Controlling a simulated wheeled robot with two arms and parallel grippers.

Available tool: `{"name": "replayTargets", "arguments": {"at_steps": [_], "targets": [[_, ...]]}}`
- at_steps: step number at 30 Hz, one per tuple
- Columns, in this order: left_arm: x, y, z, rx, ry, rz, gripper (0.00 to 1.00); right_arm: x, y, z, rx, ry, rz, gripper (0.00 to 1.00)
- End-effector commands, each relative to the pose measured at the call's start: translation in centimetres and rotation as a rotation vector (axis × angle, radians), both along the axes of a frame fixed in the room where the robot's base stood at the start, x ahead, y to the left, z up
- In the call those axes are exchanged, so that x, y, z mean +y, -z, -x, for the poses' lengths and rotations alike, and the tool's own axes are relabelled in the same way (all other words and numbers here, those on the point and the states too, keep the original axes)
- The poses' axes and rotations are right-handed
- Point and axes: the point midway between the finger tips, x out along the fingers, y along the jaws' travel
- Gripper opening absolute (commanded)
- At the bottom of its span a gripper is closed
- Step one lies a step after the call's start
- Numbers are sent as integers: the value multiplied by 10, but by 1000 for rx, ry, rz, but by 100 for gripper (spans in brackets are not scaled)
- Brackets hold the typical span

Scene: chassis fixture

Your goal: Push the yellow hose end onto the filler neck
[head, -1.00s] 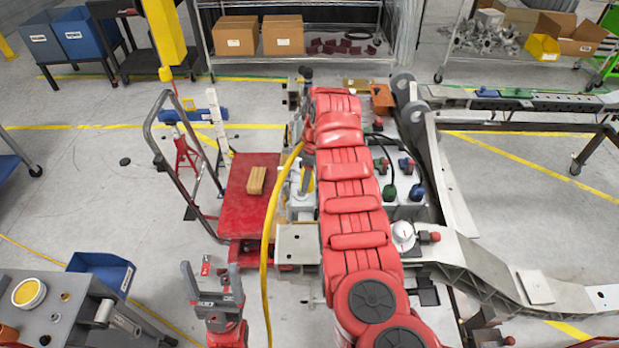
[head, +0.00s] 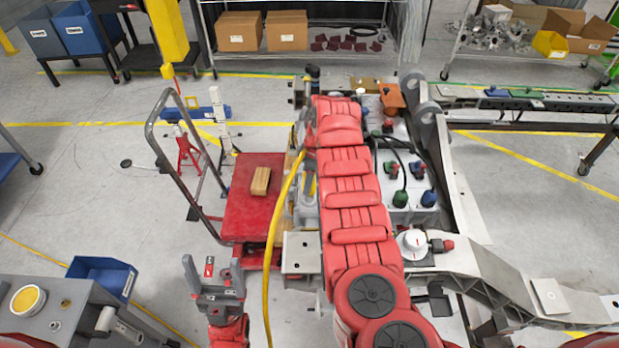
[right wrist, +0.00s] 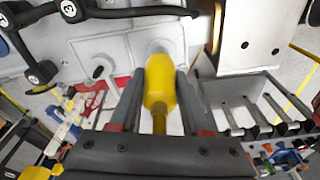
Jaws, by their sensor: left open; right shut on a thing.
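The yellow hose end (right wrist: 158,92) sits between the fingers of my right gripper (right wrist: 160,95) in the right wrist view, and the gripper is shut on it. The pale filler neck (right wrist: 157,48) is straight ahead, in line with the hose end. Their edges meet in the picture; I cannot tell whether the hose end is around the neck or just before it. In the head view, the yellow hose (head: 271,235) runs along the left of my red right arm, which hides that gripper and the neck. My left gripper (head: 213,268) is open and empty at lower left.
A red cart (head: 248,215) with a wooden block (head: 260,181) stands left of the chassis. A grey bench (head: 60,315) and blue bin (head: 103,275) are at lower left. Black hose fittings (right wrist: 40,70) and a metal bracket (right wrist: 252,38) flank the neck.

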Motion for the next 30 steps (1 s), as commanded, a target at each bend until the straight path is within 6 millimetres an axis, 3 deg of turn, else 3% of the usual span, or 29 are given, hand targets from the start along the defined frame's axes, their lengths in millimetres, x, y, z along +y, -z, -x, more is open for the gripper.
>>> {"name": "replayTargets", "arguments": {"at_steps": [30], "targets": [[0, 5, 0, 0, 0, 0, 81, 0, 0, 0, 2, 0, 0, 0]]}}
